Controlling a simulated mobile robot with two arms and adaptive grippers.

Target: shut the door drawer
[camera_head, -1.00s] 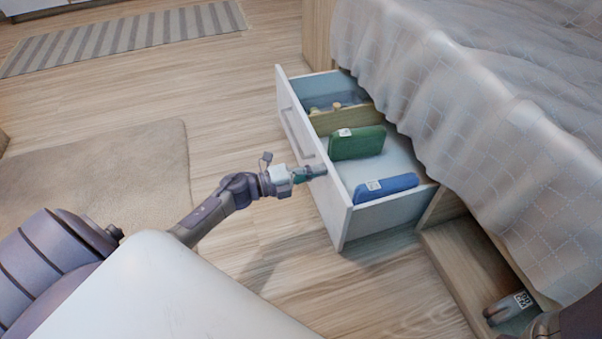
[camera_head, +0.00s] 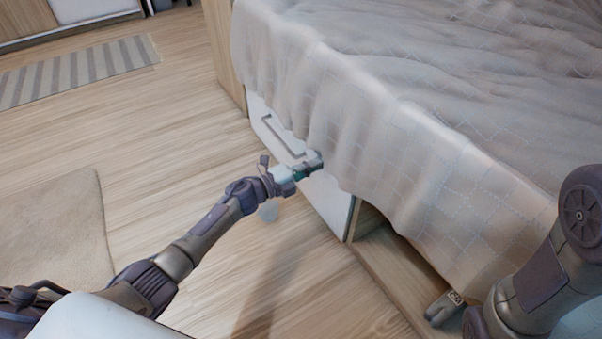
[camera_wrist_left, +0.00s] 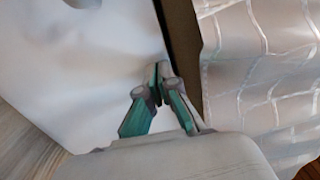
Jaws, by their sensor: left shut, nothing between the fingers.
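The white drawer front (camera_head: 325,203) is under the bed's edge, and the blanket hangs over its top. Its rectangular handle (camera_head: 282,138) shows on the left part of the front. The drawer's inside is hidden in the head view. My left gripper (camera_head: 318,161) is shut and empty, with its tips at the upper part of the front; I cannot tell if they touch. In the left wrist view its closed fingers (camera_wrist_left: 160,78) are by the white front (camera_wrist_left: 85,60), beside a dark gap and the blanket.
The bed's checked blanket (camera_head: 400,130) hangs down over the drawer. A beige rug (camera_head: 55,225) and a striped rug (camera_head: 85,72) lie on the otherwise clear wood floor.

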